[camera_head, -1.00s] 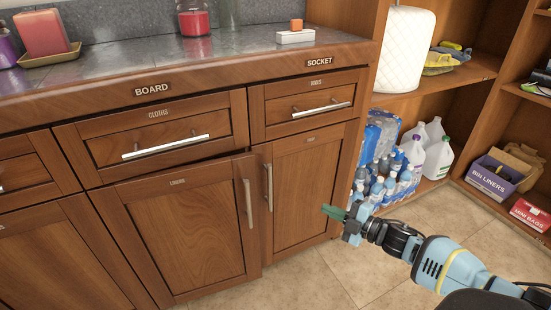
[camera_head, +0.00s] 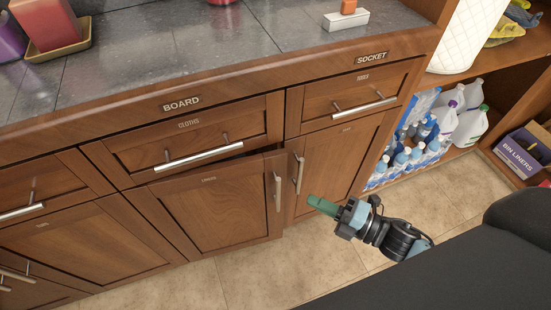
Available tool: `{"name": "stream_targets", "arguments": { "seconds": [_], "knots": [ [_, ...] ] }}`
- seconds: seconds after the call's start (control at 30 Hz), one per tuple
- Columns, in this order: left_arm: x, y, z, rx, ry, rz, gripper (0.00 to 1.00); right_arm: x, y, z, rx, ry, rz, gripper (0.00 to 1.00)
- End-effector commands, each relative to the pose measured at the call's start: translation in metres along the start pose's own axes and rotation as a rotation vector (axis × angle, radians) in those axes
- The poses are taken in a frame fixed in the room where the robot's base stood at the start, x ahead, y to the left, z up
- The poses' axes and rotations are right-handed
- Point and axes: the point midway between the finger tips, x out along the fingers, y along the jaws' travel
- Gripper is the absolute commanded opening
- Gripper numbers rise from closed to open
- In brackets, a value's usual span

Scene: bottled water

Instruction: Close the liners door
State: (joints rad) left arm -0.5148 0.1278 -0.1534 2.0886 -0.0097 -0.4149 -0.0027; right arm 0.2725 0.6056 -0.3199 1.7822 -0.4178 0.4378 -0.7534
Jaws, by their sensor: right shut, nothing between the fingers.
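The liners door (camera_head: 217,204) is the wooden cabinet door under the cloths drawer, with a small label near its top. It stands slightly ajar, its right edge out from the cabinet front and a dark gap along its top. Its upright metal handle (camera_head: 278,192) is near that right edge. My right gripper (camera_head: 314,202) is shut and empty, with green fingertips pointing left toward the door. It appears to the right of the handle, in front of the neighbouring door, with no visible contact. My left gripper is not in view.
The neighbouring door (camera_head: 338,160) with its own handle (camera_head: 299,174) is on the right. The cloths drawer (camera_head: 200,140) is above. Bottles and jugs (camera_head: 462,125) and a bin liners box (camera_head: 522,153) sit on the right shelf. The tiled floor (camera_head: 290,265) in front is clear.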

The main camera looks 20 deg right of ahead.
Motion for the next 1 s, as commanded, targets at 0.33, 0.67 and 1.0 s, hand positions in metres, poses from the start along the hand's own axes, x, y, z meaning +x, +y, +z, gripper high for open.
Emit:
{"name": "stream_targets", "arguments": {
  "seconds": [0.33, 0.67, 1.0],
  "knots": [
    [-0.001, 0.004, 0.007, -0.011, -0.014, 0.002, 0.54, 0.025, 0.000, 0.001, 0.001, 0.000, 0.002, 0.00],
    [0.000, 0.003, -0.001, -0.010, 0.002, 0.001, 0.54, 0.085, 0.000, 0.001, 0.000, -0.001, 0.003, 0.00],
    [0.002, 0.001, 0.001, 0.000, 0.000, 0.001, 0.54, 0.122, -0.001, 0.022, 0.001, -0.001, -0.001, 0.00]
  ]
}}
